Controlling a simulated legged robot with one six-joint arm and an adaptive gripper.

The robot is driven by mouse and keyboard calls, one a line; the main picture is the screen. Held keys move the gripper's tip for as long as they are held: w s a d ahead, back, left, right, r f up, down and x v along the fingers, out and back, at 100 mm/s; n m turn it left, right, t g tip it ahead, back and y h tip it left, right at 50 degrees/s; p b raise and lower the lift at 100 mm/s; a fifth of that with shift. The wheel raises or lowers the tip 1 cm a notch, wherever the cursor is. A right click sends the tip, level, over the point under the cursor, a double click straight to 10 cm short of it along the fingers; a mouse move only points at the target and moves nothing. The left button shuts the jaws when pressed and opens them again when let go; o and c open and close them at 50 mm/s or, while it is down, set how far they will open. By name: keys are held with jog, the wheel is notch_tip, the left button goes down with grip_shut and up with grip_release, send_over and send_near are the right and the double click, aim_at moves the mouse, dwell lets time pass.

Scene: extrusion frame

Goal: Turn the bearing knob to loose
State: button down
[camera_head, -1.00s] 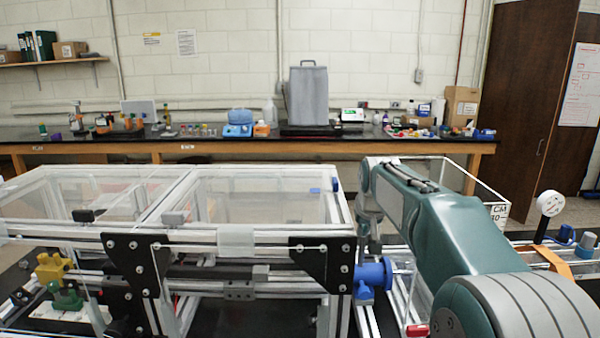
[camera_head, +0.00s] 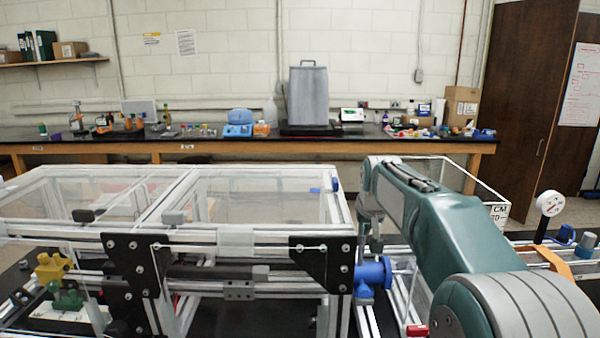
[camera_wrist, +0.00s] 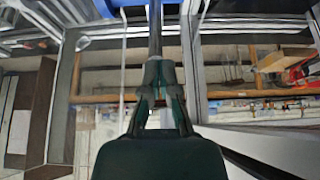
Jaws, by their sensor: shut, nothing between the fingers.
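A blue cylindrical fitting (camera_head: 373,272) sits at the right end of the frame's front rail, with a small blue knob-like part (camera_head: 364,292) under its left side. I cannot read a loose or tight mark on it, nor be sure it is the bearing knob. My gripper (camera_head: 376,247) points down just behind and above the blue fitting, partly hidden by my arm. In the wrist view, my gripper (camera_wrist: 158,76) is shut with its fingertips together at a grey rod; blue parts (camera_wrist: 98,42) show at the top edge. Contact cannot be told.
The clear-panelled extrusion frame (camera_head: 235,237) fills the left and middle, with black corner plates (camera_head: 323,262). A red part (camera_head: 417,331) lies low near my arm. A white dial gauge (camera_head: 549,203) stands at right. A cluttered bench (camera_head: 250,147) runs along the back wall.

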jog(key=shift+d, duration=0.45)
jog(key=shift+s, duration=0.15)
dwell(0.3)
notch_tip(320, 180, up, 6)
jog(key=shift+s, duration=0.25)
dwell(0.5)
jog(key=shift+d, duration=0.1)
notch_tip(320, 180, down, 6)
jog(key=a, duration=0.1)
jog(key=shift+w+a, duration=0.15)
jog(key=shift+a, duration=0.2)
dwell(0.4)
